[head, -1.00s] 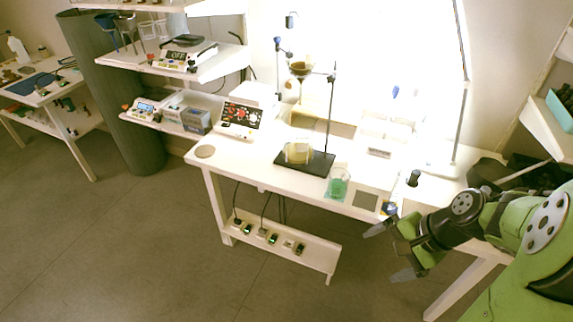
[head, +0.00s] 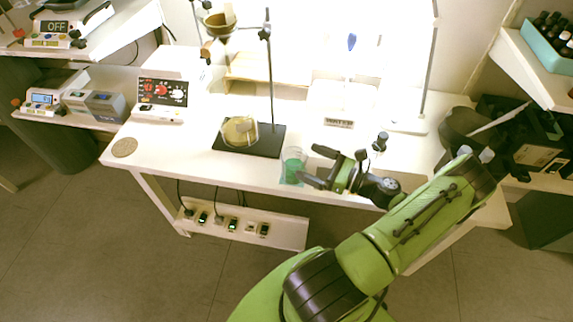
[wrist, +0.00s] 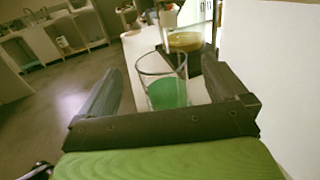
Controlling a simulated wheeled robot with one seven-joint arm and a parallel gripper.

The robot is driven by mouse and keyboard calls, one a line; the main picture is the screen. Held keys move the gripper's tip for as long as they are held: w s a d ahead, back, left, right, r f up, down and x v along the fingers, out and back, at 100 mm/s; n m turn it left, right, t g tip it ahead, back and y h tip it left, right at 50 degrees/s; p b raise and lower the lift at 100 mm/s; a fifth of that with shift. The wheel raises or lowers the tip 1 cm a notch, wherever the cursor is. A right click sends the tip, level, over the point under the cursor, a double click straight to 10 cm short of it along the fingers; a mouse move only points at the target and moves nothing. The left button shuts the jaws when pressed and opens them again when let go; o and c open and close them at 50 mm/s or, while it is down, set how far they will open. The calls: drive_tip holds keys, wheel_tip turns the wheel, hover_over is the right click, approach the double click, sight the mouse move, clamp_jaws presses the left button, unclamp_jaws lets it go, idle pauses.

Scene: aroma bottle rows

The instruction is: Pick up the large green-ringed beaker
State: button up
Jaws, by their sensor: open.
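A clear glass beaker (head: 292,165) with green in its lower part stands upright near the front edge of the white bench. No separate green ring can be made out. My gripper (head: 314,167) is open just right of this beaker, pointing toward it. In the wrist view the beaker (wrist: 164,84) appears between the two spread fingers (wrist: 163,75), with clear glass above the green. I cannot tell whether the fingertips reach past it; no contact shows.
Left of the beaker, a second glass vessel (head: 240,131) with yellowish contents stands on the black base (head: 268,145) of a rod stand. A control box (head: 161,97) and a round disc (head: 124,147) are further left. A small dark-topped item (head: 380,141) stands right of my gripper.

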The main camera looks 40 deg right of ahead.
sight(304, 170)
wheel_tip(304, 170, down, 5)
drive_tip(key=shift+b, duration=0.6)
drive_tip(key=shift+w+a+f, duration=0.1)
drive_tip(key=shift+w+f, duration=0.1)
drive_tip(key=shift+w, duration=0.1)
drive_tip(key=x, duration=0.7)
drive_tip(key=shift+b, duration=0.4)
drive_tip(key=shift+s+r, duration=0.1)
drive_tip(key=c, duration=1.2)
